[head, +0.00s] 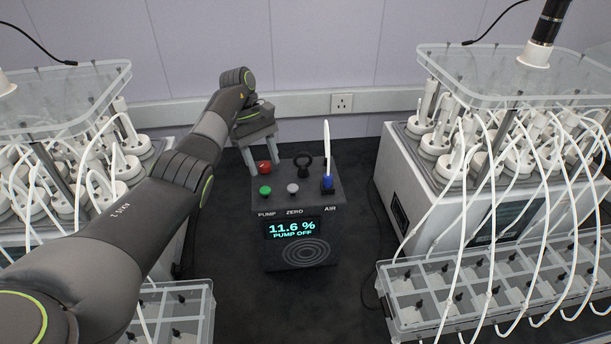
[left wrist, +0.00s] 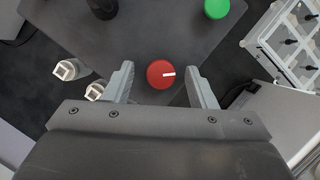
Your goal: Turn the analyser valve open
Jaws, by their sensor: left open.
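The analyser (head: 300,210) is a dark box on the bench in the head view, with a lit display reading "11.6 %" and "PUMP OFF". A red round knob (head: 263,167), seemingly the valve, sits at the back left of its top. My left gripper (head: 265,164) is open above the knob. In the left wrist view its two fingers (left wrist: 160,80) stand on either side of the knob, with gaps showing. The right gripper is not in view.
The analyser top also bears a green button (head: 265,191), a grey button (head: 293,188), a black ring-shaped part (head: 303,165) and a blue fitting (head: 327,183) with a white upright piece. Reactor units with many tubes stand left and right (head: 405,190).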

